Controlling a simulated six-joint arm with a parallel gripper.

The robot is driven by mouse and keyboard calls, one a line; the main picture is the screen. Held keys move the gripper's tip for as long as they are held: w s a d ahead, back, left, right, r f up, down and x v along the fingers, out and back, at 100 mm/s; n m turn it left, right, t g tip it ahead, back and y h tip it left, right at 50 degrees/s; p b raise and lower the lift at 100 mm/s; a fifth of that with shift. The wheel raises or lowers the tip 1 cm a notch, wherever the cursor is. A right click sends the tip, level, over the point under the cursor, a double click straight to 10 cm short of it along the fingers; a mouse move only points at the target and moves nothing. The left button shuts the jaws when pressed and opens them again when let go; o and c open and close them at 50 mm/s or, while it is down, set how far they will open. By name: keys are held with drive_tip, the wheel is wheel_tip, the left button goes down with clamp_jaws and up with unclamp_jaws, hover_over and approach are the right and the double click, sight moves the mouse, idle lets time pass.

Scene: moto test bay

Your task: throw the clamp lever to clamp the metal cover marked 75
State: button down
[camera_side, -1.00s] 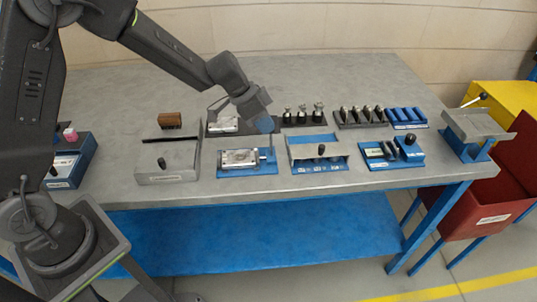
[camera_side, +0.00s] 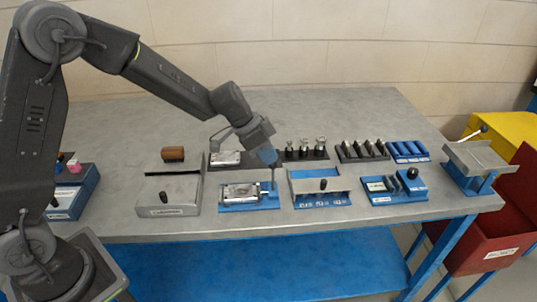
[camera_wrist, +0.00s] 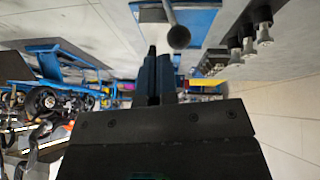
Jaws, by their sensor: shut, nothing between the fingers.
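The metal cover (camera_side: 240,191) lies flat in a blue fixture (camera_side: 232,207) near the front middle of the bench. I cannot read its marking. A thin upright clamp lever (camera_side: 272,180) stands at the fixture's right end. In the wrist view the lever's dark ball knob (camera_wrist: 178,37) shows just above and right of my fingertips. My gripper (camera_side: 269,160) is shut and empty, pointing down over the fixture's right end, close by the lever. It also shows in the wrist view (camera_wrist: 155,70). I cannot tell whether it touches the lever.
A grey box with a black knob (camera_side: 166,197) stands left of the fixture, and a blue-and-grey tray (camera_side: 320,186) stands right. Behind are a dark holder with several metal pegs (camera_side: 305,150) and another dark fixture (camera_side: 225,160). Bare bench lies in front (camera_side: 260,225).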

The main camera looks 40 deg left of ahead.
drive_tip(key=v, duration=1.1)
drive_tip(key=shift+s+d+r, duration=0.25)
drive_tip(key=shift+s+r, duration=0.15)
drive_tip(key=shift+r, duration=0.05)
